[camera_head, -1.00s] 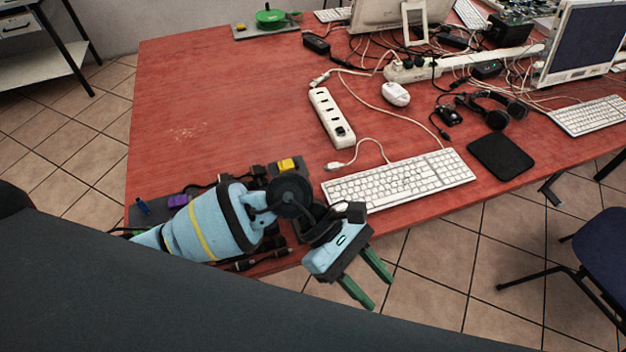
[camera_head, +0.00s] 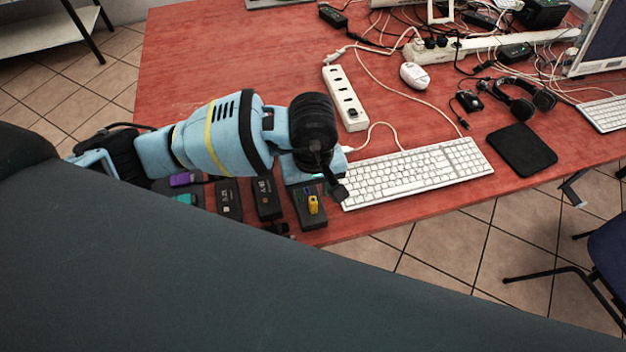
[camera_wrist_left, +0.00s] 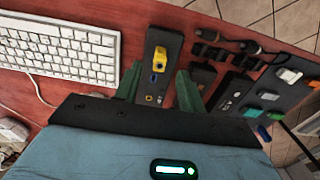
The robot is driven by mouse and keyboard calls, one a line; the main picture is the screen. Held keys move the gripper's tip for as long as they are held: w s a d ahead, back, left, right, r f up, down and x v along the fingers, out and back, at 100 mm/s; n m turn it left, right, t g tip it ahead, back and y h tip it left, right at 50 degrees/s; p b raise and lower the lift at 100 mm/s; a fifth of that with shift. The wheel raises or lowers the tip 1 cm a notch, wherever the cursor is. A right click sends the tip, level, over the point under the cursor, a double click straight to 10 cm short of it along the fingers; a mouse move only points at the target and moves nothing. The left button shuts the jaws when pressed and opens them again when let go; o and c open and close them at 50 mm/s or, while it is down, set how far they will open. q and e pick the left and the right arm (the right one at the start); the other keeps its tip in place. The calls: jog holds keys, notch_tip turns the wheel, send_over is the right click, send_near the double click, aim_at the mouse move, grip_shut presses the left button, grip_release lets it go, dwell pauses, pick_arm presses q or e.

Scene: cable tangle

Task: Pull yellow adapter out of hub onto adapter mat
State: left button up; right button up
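The yellow adapter (camera_wrist_left: 158,60) is plugged into a dark hub (camera_wrist_left: 156,92), near the hub's far end in the left wrist view. The adapter (camera_head: 312,204) and hub (camera_head: 310,221) also show in the head view, left of the keyboard. My left gripper (camera_wrist_left: 158,78) is open above the hub. Its green fingers lie either side of the hub in the wrist view, with the adapter just beyond their tips. Nothing is between the fingers but the view of the hub. A dark mat (camera_wrist_left: 268,88) with coloured adapters lies at the right of the wrist view. My right gripper is out of view.
A white keyboard (camera_head: 412,171) lies close beside the hub. Black boxes (camera_head: 229,198) and cable ends lie on the other side. A white power strip (camera_head: 346,100) lies further back. The table's left rear is clear; its front edge is close.

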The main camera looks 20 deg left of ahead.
aim_at(313, 199)
pick_arm(q)
jog(key=shift+f, duration=2.65)
grip_shut()
